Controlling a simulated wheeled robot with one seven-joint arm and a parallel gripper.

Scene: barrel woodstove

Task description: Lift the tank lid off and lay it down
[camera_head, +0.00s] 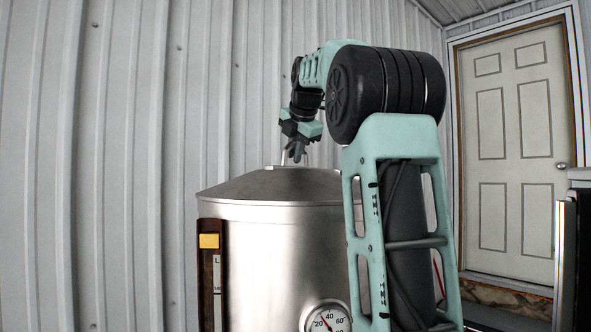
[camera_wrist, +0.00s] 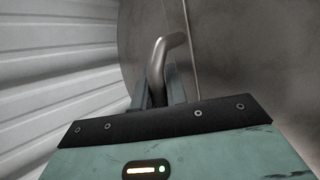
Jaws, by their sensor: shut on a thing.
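The metal tank (camera_head: 265,265) is a shiny steel cylinder. Its lid (camera_head: 245,188) is a shallow darker cone that sits on the tank's rim, and I see no gap under it. A thin handle stands up near the lid's top. My gripper (camera_head: 296,158) is above the lid, pointing down, shut on the lid handle. In the wrist view the bent grey rod of the handle (camera_wrist: 167,55) rises between the two fingers of my gripper (camera_wrist: 157,88). The lid's dark surface (camera_wrist: 250,50) fills the right side there.
A round dial gauge (camera_head: 327,318) and a dark strip with a yellow tag (camera_head: 209,241) are on the tank's front. A ribbed metal wall (camera_head: 140,130) stands behind. A closed white door (camera_head: 515,150) is at the right.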

